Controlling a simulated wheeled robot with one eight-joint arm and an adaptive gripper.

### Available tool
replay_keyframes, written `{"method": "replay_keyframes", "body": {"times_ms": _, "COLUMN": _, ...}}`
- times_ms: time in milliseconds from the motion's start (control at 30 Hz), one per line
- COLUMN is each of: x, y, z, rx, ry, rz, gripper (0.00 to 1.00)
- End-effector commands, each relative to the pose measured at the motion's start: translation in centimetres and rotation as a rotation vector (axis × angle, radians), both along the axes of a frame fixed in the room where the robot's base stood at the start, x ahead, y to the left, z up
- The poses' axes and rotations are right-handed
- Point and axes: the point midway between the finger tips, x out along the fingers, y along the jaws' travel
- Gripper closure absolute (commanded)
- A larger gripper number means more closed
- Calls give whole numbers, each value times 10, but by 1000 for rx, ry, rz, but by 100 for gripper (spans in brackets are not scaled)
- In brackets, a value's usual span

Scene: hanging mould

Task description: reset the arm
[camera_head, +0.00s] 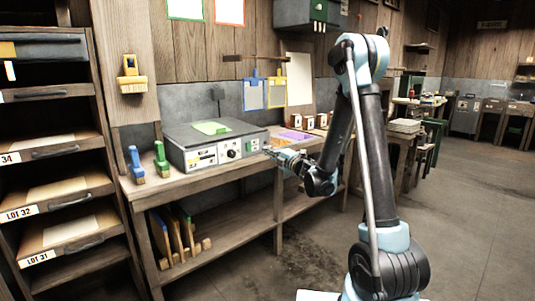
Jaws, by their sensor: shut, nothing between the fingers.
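My arm stands at the right of centre, bent at a high elbow with its forearm hanging down. My gripper (272,152) points left at the bench's front edge, just right of a grey box machine (213,143) with a dial and small panels. The gripper looks small here; its fingers are together with nothing seen between them. I cannot tell whether its tip touches the machine.
A wooden bench (165,187) holds the machine, a blue brush (136,162) and a green brush (161,159). A drawer rack (65,190) stands at the left. A yellow brush (131,75) hangs on the wall. Open floor (470,200) lies to the right.

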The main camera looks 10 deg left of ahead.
Motion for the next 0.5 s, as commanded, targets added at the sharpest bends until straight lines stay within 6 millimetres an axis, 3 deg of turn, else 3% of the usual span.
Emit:
{"method": "replay_keyframes", "body": {"times_ms": 267, "x": 1, "y": -2, "z": 2, "rx": 4, "ry": 3, "rz": -7, "gripper": 100}}
{"method": "replay_keyframes", "body": {"times_ms": 367, "x": 5, "y": -14, "z": 11, "rx": 23, "ry": 22, "rz": -46, "gripper": 100}}
{"method": "replay_keyframes", "body": {"times_ms": 500, "x": 15, "y": -48, "z": 33, "rx": 84, "ry": 80, "rz": -157, "gripper": 100}}
